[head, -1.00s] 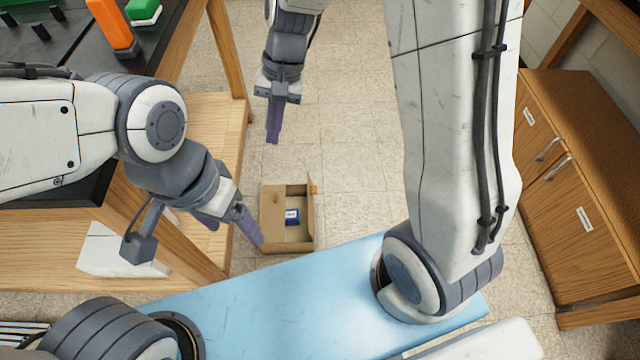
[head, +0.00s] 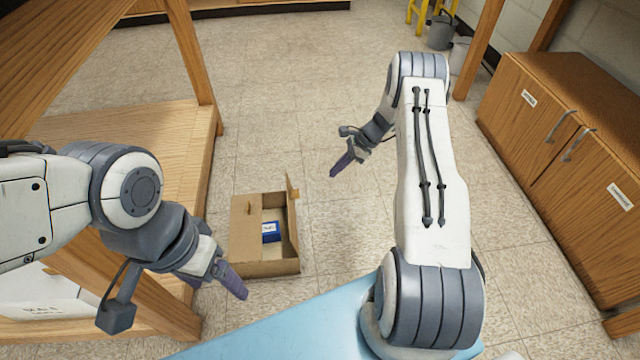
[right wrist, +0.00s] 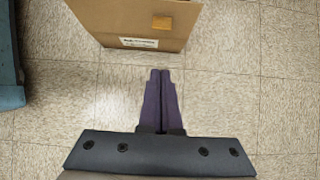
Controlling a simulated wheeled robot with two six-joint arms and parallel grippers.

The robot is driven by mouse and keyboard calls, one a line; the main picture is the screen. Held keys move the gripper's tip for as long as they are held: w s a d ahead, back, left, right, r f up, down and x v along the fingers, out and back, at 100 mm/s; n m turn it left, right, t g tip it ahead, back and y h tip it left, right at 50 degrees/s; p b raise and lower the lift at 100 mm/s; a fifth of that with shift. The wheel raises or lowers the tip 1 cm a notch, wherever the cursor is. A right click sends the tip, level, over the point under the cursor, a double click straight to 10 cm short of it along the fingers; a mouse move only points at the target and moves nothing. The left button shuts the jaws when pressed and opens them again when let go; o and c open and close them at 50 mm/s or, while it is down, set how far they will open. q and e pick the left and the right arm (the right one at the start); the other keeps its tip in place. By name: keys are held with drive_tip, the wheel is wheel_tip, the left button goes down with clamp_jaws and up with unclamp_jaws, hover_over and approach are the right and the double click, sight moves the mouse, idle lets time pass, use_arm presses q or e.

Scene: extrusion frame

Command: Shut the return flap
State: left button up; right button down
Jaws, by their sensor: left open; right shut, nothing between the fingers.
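An open cardboard box (head: 265,268) stands on the floor, with a blue item (head: 270,231) inside. A flap (head: 242,222) lies across its left part; another narrow flap (head: 292,190) stands up at its right side. I cannot tell which is the return flap. My right gripper (head: 341,166) is shut and empty, to the right of the box and apart from it. In the right wrist view its closed fingers (right wrist: 161,75) point at the box side (right wrist: 135,20), which bears a white label and a tan tab (right wrist: 162,23). My left gripper (head: 232,284) is open and empty, in front of the box's left part in the picture.
A wooden bench (head: 130,130) stands to the left of the box. A wooden cabinet (head: 540,120) stands at the right wall. A bucket (head: 440,32) is at the back. The floor behind the box and between it and the cabinet is largely clear.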

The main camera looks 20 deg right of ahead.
drive_tip(key=a+r+b+x, duration=0.1)
drive_tip(key=b+x, duration=0.5)
drive_tip(key=x, duration=0.6)
drive_tip(key=shift+w+a+r, duration=0.3)
drive_tip(key=shift+a+r, duration=0.05)
drive_tip(key=shift+a, duration=0.3)
